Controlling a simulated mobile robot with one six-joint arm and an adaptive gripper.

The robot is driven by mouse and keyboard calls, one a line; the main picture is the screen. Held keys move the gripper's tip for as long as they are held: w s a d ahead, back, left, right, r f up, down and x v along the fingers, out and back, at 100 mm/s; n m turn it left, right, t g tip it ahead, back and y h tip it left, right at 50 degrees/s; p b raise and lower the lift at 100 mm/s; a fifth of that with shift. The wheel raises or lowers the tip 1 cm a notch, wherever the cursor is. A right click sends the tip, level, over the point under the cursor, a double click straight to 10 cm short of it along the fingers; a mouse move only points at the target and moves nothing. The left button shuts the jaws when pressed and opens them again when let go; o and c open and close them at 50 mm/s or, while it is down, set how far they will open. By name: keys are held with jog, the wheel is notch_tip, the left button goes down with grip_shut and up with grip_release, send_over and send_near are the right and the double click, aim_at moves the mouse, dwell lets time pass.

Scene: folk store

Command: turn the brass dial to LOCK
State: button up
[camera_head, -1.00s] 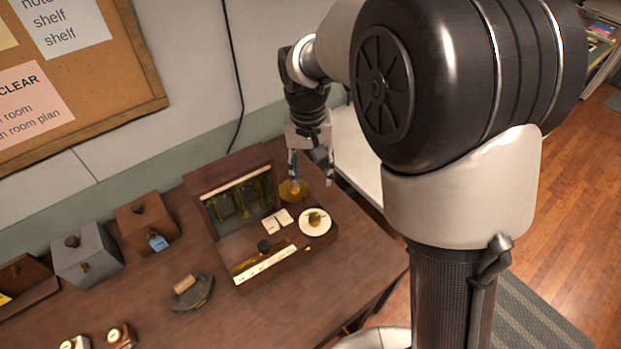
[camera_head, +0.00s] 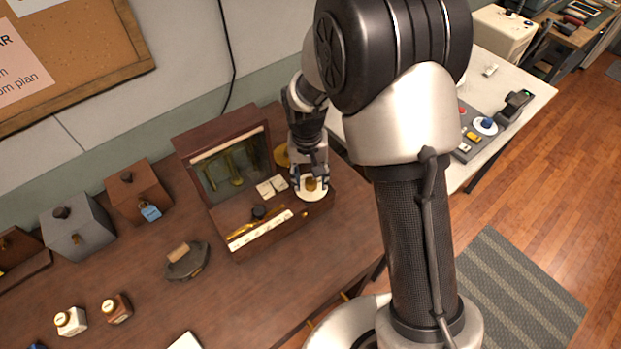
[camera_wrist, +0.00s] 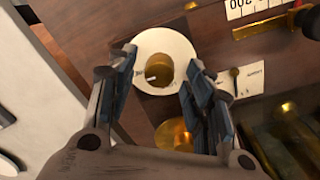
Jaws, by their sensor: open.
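The brass dial (camera_wrist: 158,68) is a round knob with a pale pointer mark, set on a white round plate (camera_wrist: 181,45) in the wooden case. In the head view the dial (camera_head: 311,184) is at the case's right end, partly covered by my gripper (camera_head: 311,188). In the wrist view my gripper (camera_wrist: 158,75) is open, with one finger on each side of the dial. I cannot tell whether the fingers touch it. No LOCK lettering is legible on the plate.
The wooden case (camera_head: 215,218) has an upright glass-fronted lid (camera_head: 232,168), a white scale strip (camera_head: 260,230) and small white cards (camera_head: 271,186). A round brass piece (camera_wrist: 174,134) is close by. Wooden and grey boxes (camera_head: 78,236) stand left.

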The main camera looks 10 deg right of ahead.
jog(key=shift+f, duration=0.15)
jog(key=c, duration=1.1)
jog(key=shift+n, duration=0.3)
jog(key=n+p, duration=0.1)
jog(key=n, duration=0.2)
jog(key=shift+n, duration=0.4)
jog(key=n, duration=0.4)
jog(key=shift+p, duration=0.4)
jog(key=n, duration=0.4)
jog(key=shift+s+d+n+p, duration=0.1)
jog(key=shift+n+p, duration=0.3)
jog(key=n, duration=0.4)
jog(key=shift+y, duration=0.3)
jog(key=shift+n+p, duration=0.3)
jog(key=shift+n, duration=0.1)
